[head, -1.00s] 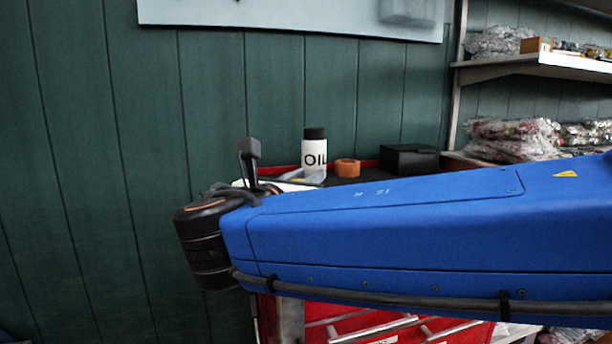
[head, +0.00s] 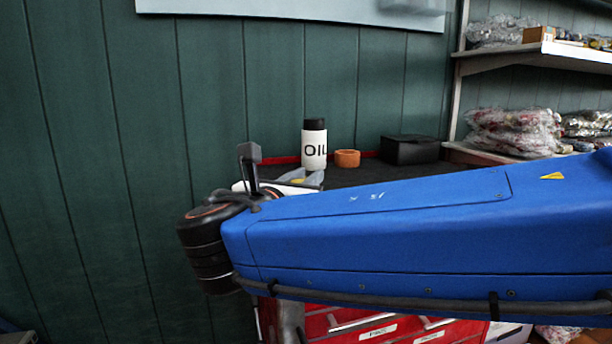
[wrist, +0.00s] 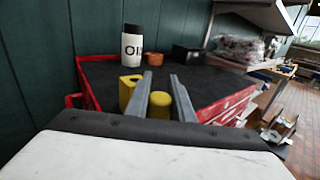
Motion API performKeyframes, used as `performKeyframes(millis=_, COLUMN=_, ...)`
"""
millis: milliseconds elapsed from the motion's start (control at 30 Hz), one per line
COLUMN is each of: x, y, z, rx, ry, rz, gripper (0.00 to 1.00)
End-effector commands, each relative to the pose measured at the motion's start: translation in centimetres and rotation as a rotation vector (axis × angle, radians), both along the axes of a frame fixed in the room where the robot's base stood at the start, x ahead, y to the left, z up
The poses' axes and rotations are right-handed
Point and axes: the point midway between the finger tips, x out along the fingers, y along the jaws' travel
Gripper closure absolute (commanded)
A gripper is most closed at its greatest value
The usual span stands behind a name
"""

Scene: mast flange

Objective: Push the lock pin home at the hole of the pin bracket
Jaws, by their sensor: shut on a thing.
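My gripper (wrist: 166,97) shows in the wrist view as two grey fingers reaching forward over the bench top. A rounded yellow piece (wrist: 160,106) sits between the fingers, and they are shut on it. It looks like the lock pin, but its shaft is hidden. A second yellow part (wrist: 127,90) shows just left of the left finger; I cannot tell what it is. In the head view my gripper (head: 312,180) is small and partly hidden behind my blue arm, with a trace of yellow at it. I cannot make out the pin bracket or its hole in either view.
A red tool cabinet (head: 372,325) with a black top (wrist: 210,82) stands against the green wall. On it are an OIL bottle (head: 314,150), an orange ring (head: 347,158) and a black box (head: 410,150). Shelves with bagged goods (head: 505,130) stand at the right.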

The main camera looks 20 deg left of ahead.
Motion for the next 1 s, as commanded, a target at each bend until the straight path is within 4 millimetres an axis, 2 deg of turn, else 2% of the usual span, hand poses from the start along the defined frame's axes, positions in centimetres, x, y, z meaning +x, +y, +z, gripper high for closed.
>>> performKeyframes(millis=267, x=0.0, y=0.0, z=-0.5, rx=0.000, ry=0.000, rz=0.000, gripper=1.00)
performKeyframes(millis=300, x=0.0, y=0.0, z=-0.5, rx=0.000, ry=0.000, rz=0.000, gripper=0.72)
performKeyframes(millis=367, x=0.0, y=0.0, z=-0.6, rx=-0.001, ry=0.000, rz=0.000, gripper=0.57)
performKeyframes(millis=733, x=-0.6, y=0.2, z=-0.6, rx=-0.002, ry=0.001, rz=0.004, gripper=0.57)
performKeyframes(millis=1000, x=-4.2, y=0.6, z=-0.6, rx=-0.001, ry=0.001, rz=0.006, gripper=0.57)
